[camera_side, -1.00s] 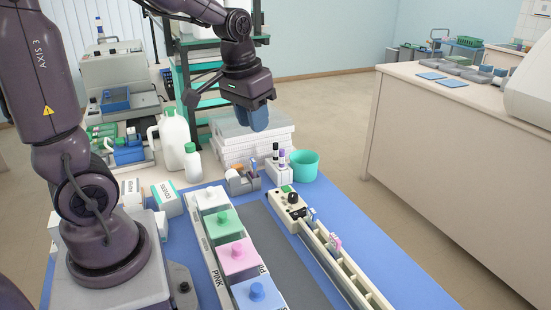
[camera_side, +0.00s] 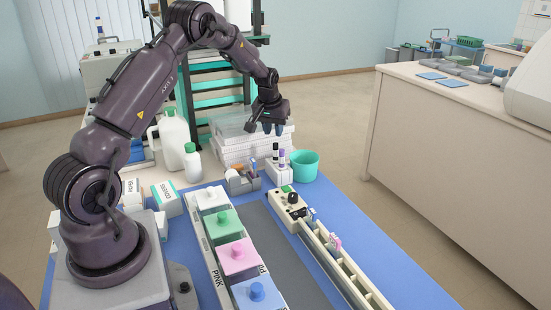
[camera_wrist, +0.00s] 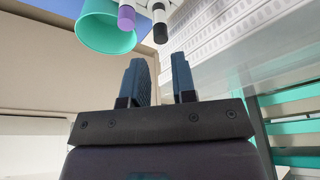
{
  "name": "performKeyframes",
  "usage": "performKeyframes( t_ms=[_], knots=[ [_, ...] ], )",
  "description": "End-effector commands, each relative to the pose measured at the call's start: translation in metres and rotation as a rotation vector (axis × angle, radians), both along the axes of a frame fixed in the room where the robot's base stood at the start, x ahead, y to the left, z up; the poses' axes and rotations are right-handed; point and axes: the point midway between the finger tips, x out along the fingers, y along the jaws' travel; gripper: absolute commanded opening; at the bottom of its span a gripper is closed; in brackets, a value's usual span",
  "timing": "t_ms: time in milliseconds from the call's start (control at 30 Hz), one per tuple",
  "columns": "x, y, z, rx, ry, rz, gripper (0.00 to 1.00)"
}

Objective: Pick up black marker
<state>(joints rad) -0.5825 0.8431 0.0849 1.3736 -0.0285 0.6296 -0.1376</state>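The black marker (camera_side: 275,148) stands upright in a small white holder (camera_side: 279,174), beside a purple-capped marker (camera_side: 282,155). In the wrist view the black marker (camera_wrist: 160,32) shows its dark end beyond the fingertips, to the right of the purple-capped marker (camera_wrist: 126,18). My gripper (camera_side: 267,128) is above and slightly left of the markers in the side view, touching neither. Its two blue-grey fingers stand apart with an empty gap in the wrist view (camera_wrist: 162,65). The lower part of the black marker is hidden in the holder.
A teal cup (camera_side: 305,166) stands right beside the holder. A grey caddy (camera_side: 240,182) stands to its left. Stacked white boxes (camera_side: 228,150) are close behind. Lidded staining jars (camera_side: 238,259) and a cream slide rail (camera_side: 343,265) occupy the front mat.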

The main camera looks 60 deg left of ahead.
Motion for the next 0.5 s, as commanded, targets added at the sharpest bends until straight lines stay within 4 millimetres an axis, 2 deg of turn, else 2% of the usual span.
performKeyframes(
  t_ms=[100, 367, 500],
  knots=[
    [0.004, 0.004, -0.021, -0.002, 0.002, -0.001, 0.25],
    [0.008, 0.008, -0.04, 0.0, 0.001, -0.002, 0.25],
    [0.011, 0.014, -0.061, -0.002, 0.004, -0.001, 0.25]
  ],
)
